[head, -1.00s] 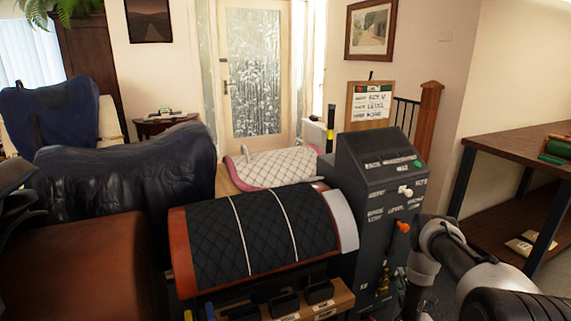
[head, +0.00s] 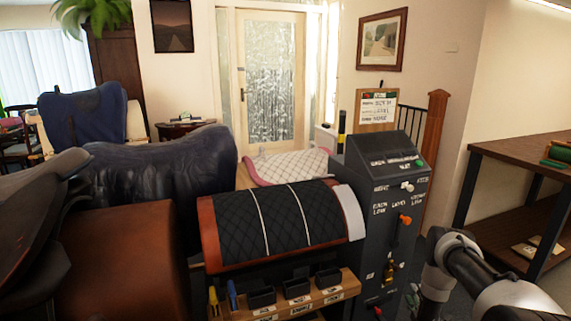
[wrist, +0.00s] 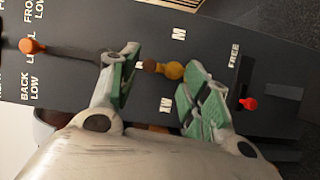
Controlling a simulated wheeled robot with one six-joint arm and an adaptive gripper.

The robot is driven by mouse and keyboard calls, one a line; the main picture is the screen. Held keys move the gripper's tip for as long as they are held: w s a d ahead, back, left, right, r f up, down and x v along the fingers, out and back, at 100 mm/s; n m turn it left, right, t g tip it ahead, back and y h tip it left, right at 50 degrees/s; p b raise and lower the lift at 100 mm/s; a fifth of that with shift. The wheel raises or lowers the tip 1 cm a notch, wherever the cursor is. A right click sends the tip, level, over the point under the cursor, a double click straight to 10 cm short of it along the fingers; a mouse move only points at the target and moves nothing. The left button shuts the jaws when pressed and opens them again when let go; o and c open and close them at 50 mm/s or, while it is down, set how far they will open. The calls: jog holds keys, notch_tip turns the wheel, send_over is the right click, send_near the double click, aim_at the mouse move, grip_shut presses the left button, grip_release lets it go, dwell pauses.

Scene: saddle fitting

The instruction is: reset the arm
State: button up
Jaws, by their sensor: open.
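My gripper (wrist: 160,85) is open in the wrist view, with its green-padded fingers spread in front of a dark control panel. A yellow-brown knob (wrist: 168,70) shows in the gap between the fingers, near the M and XW labels. I see no finger closed on it, but cannot tell how far off it is. In the head view my arm reaches down at the lower right beside the dark grey machine (head: 385,155); the fingers are not clear there.
The machine has an orange lever (head: 405,219) and a white-tipped lever (head: 407,186). A red knob (wrist: 249,104) is by the FREE label. A black quilted panel (head: 280,225) lies left of the machine. A wooden workbench (head: 520,150) stands at the right, with open floor before it.

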jog(key=s+a+f+m+g, duration=0.1)
jog(key=s+f+m+g, duration=0.2)
jog(key=s+f+g, duration=0.3)
jog(key=s+f+m+g, duration=0.3)
jog(key=s+f+g, duration=0.1)
jog(key=f, duration=0.4)
jog(key=s+a+r+m+g+y, duration=0.1)
jog(key=s+r+m+g, duration=0.2)
jog(key=r, duration=1)
jog(key=s+a+r+m+g, duration=0.2)
jog(key=s+r+m+g, duration=0.2)
jog(key=r, duration=1)
jog(key=s+a+r+m+g+y, duration=0.1)
jog(key=s+r+m+g, duration=0.2)
jog(key=r, duration=1)
jog(key=s+a+r+t, duration=0.2)
jog(key=s+r, duration=0.3)
jog(key=r, duration=0.6)
jog(key=s+a+r+t, duration=0.2)
jog(key=s+a+r, duration=0.2)
jog(key=r, duration=0.6)
jog(key=s+a+r+t, duration=0.2)
jog(key=s+a+r, duration=0.1)
jog(key=s+r, duration=0.5)
jog(key=shift+r, duration=1.8)
